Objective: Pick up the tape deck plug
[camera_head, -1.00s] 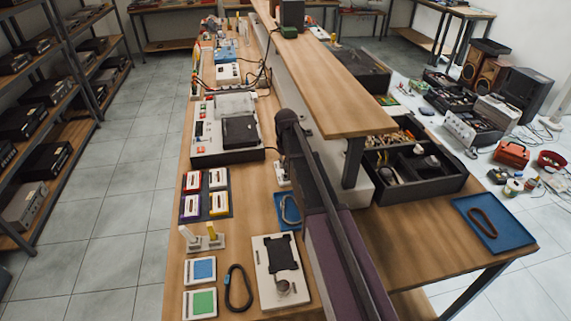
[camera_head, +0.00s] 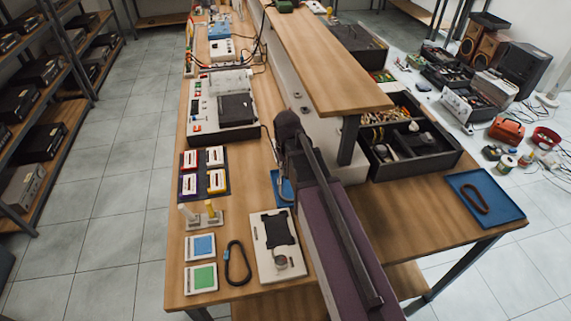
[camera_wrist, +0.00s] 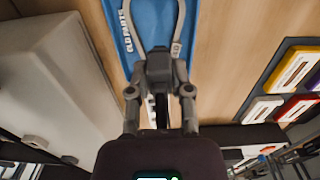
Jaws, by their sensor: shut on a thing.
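My gripper (camera_wrist: 160,92) is shut on a dark grey block in the wrist view, which looks like the tape deck plug (camera_wrist: 159,66). The tape deck (camera_head: 205,118), pale with a dark panel, stands on the bench in the head view. There my wrist and arm hide the gripper's fingers and the plug.
A raised wooden shelf (camera_head: 325,65) runs along the bench, right of my arm. Cassettes on a dark mat (camera_head: 203,174), a black belt (camera_head: 237,262) and a pale deck with a black plate (camera_head: 262,262) lie nearer. A dark parts box (camera_head: 440,160) stands at right.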

